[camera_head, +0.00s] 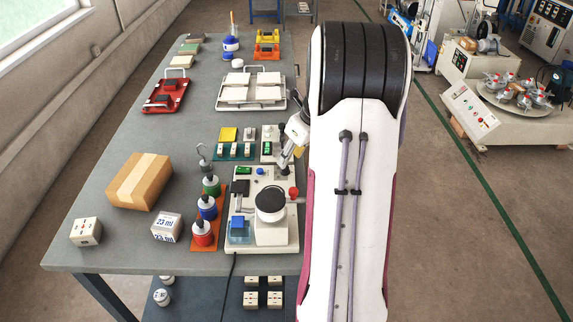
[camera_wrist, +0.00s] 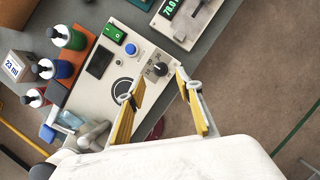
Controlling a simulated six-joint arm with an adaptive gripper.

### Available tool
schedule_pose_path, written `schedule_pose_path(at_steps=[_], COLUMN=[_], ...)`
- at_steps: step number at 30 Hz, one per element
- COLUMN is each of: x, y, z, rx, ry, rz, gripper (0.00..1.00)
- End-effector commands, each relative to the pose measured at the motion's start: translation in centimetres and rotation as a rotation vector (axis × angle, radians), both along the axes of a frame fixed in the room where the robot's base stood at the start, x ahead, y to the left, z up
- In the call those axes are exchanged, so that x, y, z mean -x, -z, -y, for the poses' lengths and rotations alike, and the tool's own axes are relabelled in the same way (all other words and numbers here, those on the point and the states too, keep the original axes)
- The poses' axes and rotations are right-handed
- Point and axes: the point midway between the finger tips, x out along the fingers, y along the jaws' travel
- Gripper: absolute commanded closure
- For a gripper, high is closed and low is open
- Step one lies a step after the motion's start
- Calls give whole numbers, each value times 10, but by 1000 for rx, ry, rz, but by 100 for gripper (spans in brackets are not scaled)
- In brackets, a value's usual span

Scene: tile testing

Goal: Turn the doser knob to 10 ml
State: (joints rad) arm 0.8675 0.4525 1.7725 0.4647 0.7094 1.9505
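The doser (camera_head: 237,248) is a white machine at the table's front right edge. I cannot read the scale around the knob. My gripper (camera_wrist: 158,82) has two yellow-padded fingers, spread apart with nothing between the pads. The knob shows between and just beyond the fingertips, apart from them. In the head view my gripper (camera_head: 285,160) is over the doser's back right corner, partly hidden by my arm.
A block reading 23 ml (camera_head: 166,227) stands left of an orange tray (camera_head: 197,245) with several bottles. A cardboard box (camera_head: 139,181) is further left. A scale (camera_wrist: 190,20) reading about 78.0 sits behind the doser.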

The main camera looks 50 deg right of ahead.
Motion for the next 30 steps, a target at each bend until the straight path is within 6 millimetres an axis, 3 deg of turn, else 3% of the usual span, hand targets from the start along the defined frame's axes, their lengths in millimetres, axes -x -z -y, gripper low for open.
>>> schedule_pose_path(at_steps=[12, 27, 30], x=[-17, -21, -20], y=[41, 49, 49], z=[0, 0, 0], rx=[-1, 0, 1], ry=[-1, -1, -1], rz=[-1, 1, 1], gripper=[65, 65, 91])
